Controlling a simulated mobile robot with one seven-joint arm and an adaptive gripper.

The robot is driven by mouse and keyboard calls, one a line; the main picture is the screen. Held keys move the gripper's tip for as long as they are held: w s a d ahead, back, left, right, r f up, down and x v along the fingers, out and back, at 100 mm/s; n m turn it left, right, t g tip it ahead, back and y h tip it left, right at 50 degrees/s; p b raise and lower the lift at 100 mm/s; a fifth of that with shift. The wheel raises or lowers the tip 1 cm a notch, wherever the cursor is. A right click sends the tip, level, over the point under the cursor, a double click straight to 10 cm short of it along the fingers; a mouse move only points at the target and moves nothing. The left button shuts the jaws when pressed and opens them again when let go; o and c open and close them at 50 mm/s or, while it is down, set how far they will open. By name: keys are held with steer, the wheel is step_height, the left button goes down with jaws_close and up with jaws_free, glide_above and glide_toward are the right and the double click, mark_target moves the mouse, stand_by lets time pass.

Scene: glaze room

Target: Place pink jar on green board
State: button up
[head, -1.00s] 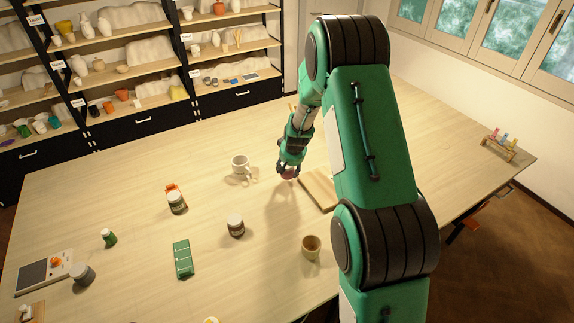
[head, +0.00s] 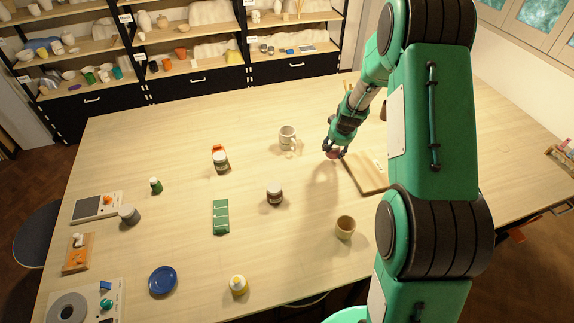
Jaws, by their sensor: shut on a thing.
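My gripper (head: 334,148) is at the far middle of the table, shut on the pink jar (head: 333,155). Only a small part of the jar shows below the fingers. I cannot tell whether it touches the table. The green board (head: 221,217), a small flat rectangle with light marks, lies left of centre, nearer than the gripper and to its left. Its top looks bare.
Between gripper and board stands a dark brown jar (head: 274,195). A white mug (head: 287,138) is left of the gripper, a wooden board (head: 367,172) right. The table around the green board is mostly clear.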

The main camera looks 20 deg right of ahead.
steer(key=shift+r, duration=0.1)
step_height(320, 180, up, 6)
steer(key=s+a+r+n+y+b, duration=0.1)
steer(key=s+a+n+b, duration=0.2)
steer(key=a, duration=0.9)
steer(key=s+a+r+n+y+b, duration=0.15)
steer(key=s+a, duration=0.45)
steer(key=a, duration=0.7)
steer(key=s+a+f+n+g+y+b, duration=0.1)
steer(key=s+a+n+b, duration=0.4)
steer(key=s+a, duration=1.4)
steer(key=f+n, duration=0.1)
steer(key=n, duration=0.1)
steer(key=shift+s+a+f+n+g+y, duration=0.3)
steer(key=shift+a+n+y, duration=0.05)
step_height(320, 180, down, 4)
steer(key=shift+w+r, duration=0.1)
steer(key=shift+w, duration=0.05)
steer(key=shift+f, duration=0.55)
